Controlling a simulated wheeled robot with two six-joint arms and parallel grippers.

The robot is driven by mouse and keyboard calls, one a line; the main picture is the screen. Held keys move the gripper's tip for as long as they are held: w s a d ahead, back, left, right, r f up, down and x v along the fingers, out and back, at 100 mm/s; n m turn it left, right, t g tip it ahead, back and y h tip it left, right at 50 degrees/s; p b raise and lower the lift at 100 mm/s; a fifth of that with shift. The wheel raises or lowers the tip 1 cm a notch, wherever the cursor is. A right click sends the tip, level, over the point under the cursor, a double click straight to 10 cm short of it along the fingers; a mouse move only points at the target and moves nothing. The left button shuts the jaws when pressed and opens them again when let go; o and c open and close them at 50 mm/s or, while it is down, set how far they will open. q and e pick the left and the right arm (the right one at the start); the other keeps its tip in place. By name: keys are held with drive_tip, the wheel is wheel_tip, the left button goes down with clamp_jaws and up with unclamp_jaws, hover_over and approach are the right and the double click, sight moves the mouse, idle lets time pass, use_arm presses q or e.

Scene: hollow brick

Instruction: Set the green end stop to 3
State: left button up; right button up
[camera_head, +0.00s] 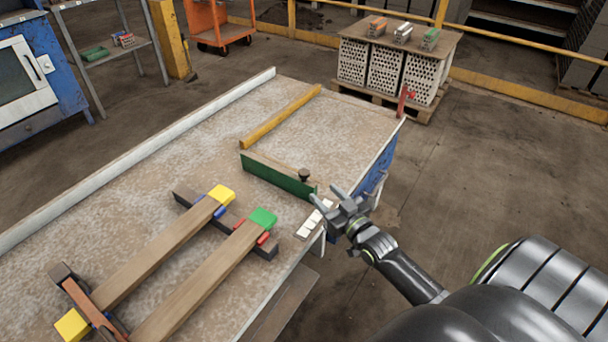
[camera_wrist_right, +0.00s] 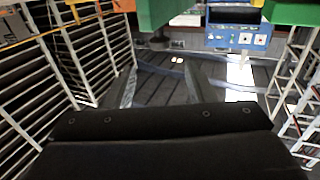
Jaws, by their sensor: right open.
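The green end stop (camera_head: 270,174) is a long green bar lying across the table, with a black knob (camera_head: 304,175) at its right end. A white marked strip (camera_head: 309,222) lies along the table's right edge, its numbers too small to read. My right gripper (camera_head: 326,195) is open and empty at the table edge, just right of the bar's knob end and apart from the knob as far as I can tell. In the right wrist view its two fingers (camera_wrist_right: 160,78) are spread, with a green part (camera_wrist_right: 155,12) at the top. My left gripper is out of view.
A yellow bar (camera_head: 280,116) lies behind the stop. Wooden beams (camera_head: 160,252) with yellow, green, red and blue pieces fill the table's front left. A red part (camera_head: 405,100) stands at the far right corner. A pallet of bricks (camera_head: 385,68) stands beyond.

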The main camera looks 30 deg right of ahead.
sight(307, 177)
drive_tip(key=w+b, duration=0.1)
drive_tip(key=w, duration=0.4)
drive_tip(key=shift+w, duration=0.3)
drive_tip(key=w+b, duration=0.1)
drive_tip(key=w, duration=0.2)
drive_tip(key=shift+w+f+b, duration=0.1)
drive_tip(key=shift+w+b, duration=0.05)
drive_tip(key=shift+b, duration=0.2)
use_arm(q)
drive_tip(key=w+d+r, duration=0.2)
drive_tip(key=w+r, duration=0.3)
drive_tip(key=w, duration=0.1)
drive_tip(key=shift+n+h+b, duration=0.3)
drive_tip(key=shift+b, duration=0.05)
use_arm(e)
drive_tip(key=shift+w, duration=1.05)
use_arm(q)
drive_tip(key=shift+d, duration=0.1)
use_arm(e)
clamp_jaws()
